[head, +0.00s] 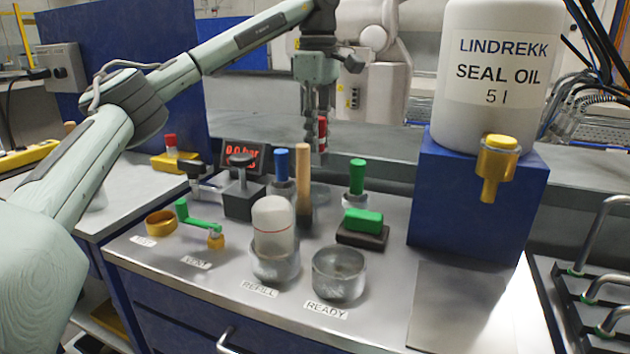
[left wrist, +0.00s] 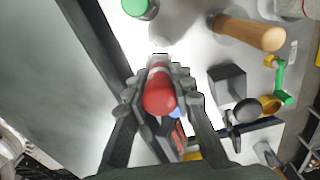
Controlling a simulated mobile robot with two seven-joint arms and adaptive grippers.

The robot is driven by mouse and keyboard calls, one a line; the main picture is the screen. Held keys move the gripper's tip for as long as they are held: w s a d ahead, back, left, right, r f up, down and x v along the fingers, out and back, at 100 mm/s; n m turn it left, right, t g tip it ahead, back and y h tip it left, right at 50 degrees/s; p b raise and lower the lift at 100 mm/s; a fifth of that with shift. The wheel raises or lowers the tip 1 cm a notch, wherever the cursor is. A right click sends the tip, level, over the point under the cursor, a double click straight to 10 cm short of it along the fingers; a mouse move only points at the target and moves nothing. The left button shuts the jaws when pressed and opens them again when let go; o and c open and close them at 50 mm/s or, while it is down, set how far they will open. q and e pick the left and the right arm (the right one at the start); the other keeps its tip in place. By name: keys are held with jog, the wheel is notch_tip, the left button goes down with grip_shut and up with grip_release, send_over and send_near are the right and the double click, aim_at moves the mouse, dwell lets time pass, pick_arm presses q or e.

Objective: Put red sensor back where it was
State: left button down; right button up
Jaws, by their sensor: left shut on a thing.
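My left gripper (head: 317,138) hangs pointing down over the back of the workbench, behind the wooden handle. It is shut on the red sensor (head: 323,128), a small red cylinder with a paler band. In the left wrist view the red sensor (left wrist: 160,97) sits between the two fingers of my left gripper (left wrist: 160,70), red end toward the camera. A blue-topped holder (head: 282,165) and a green-topped holder (head: 357,178) stand on the bench, either side of the wooden handle. The sensor's lower end is partly hidden by the fingers. My right gripper is not in view.
The wooden handle (head: 303,175) stands upright close to the gripper. A capped bottle (head: 272,225) stands in the REFILL cup; the READY cup (head: 339,272) looks empty. A large oil container (head: 497,70) on a blue block (head: 470,200) stands right. The bench's front right is clear.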

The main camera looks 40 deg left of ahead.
pick_arm(q)
notch_tip(320, 180, down, 3)
jog(key=shift+r, duration=0.1)
notch_tip(320, 180, down, 4)
jog(key=shift+r, duration=0.15)
jog(key=shift+f, duration=0.55)
jog(key=c, duration=1.3)
grip_release()
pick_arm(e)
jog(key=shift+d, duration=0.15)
pick_arm(q)
jog(key=shift+r, duration=0.1)
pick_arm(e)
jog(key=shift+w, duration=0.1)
